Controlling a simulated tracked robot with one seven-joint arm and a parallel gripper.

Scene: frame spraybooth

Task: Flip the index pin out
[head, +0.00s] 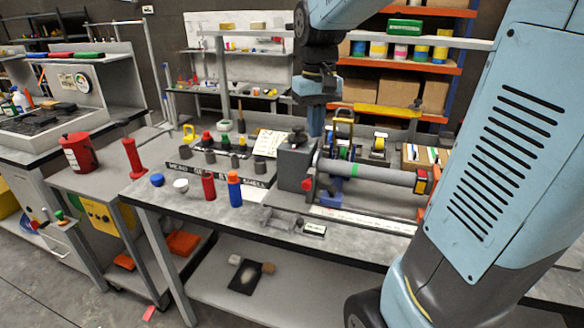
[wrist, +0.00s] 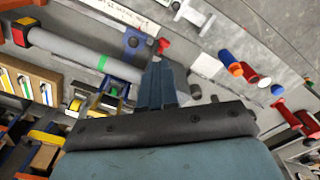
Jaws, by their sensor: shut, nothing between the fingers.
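A grey headstock block (head: 294,165) stands on the bench with a long grey tube (head: 375,174) running right from it. A small red knob (head: 307,184), which looks like the index pin, sits low on the block's front by the tube. A red part, likely the same knob, shows in the wrist view (wrist: 163,46) beyond my fingertips. My gripper (head: 316,132) points down above and behind the block, apart from the red knob. Its blue fingers (wrist: 161,65) are together and empty. They hide part of the block in the wrist view.
A blue bottle with an orange cap (head: 235,192) and a red can (head: 208,187) stand left of the block. A grey fixture (head: 280,221) lies in front. A gold-topped frame (head: 344,118) rises behind the tube. The front bench edge between bottle and fixture is clear.

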